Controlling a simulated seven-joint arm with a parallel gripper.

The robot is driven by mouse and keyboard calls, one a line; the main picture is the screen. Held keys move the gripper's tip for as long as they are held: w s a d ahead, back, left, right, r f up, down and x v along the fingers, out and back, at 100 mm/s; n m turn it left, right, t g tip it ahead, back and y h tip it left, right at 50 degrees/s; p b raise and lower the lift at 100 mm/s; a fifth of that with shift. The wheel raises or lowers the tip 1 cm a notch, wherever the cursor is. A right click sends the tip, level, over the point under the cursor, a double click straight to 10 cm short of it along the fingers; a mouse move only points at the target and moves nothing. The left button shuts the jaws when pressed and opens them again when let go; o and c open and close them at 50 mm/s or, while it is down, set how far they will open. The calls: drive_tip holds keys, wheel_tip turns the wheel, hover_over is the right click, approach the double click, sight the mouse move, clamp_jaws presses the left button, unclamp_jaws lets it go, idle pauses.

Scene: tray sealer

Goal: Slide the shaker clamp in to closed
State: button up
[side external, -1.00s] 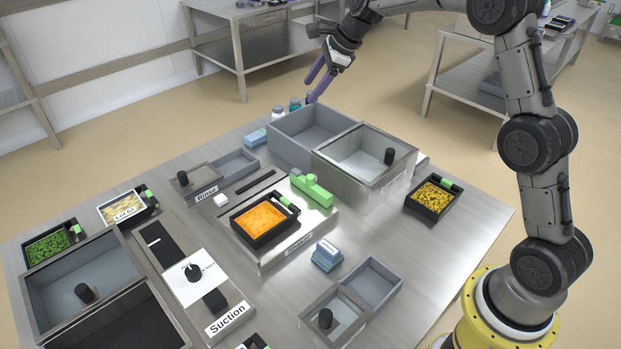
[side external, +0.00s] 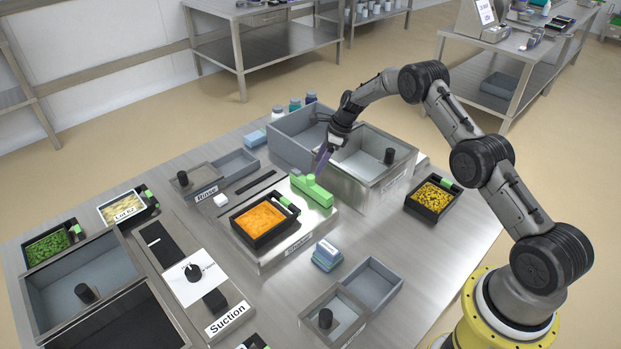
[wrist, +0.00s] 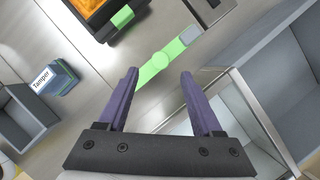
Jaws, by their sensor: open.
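The shaker clamp (side external: 312,190) is a bright green bar on the metal shaker plate (side external: 282,254), just right of the black tray (side external: 262,224) with orange contents. In the wrist view the clamp (wrist: 160,63) lies ahead of my fingers, and a gap of bare plate shows between it and the black tray (wrist: 122,32). My gripper (side external: 322,166) has purple fingers and hangs just above and behind the clamp. In the wrist view my gripper (wrist: 160,76) is open with nothing held, its fingers spread on either side of part of the clamp. Whether they touch it is unclear.
A blue block labelled Tamper (side external: 326,255) lies in front. Bare table (side external: 400,245) is at right.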

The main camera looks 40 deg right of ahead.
sight(311, 177)
drive_tip(key=x, duration=0.7)
drive_tip(key=shift+w+a+f, duration=0.1)
drive_tip(key=shift+w+f, duration=0.05)
drive_tip(key=shift+f, duration=0.15)
clamp_jaws()
idle(1.1)
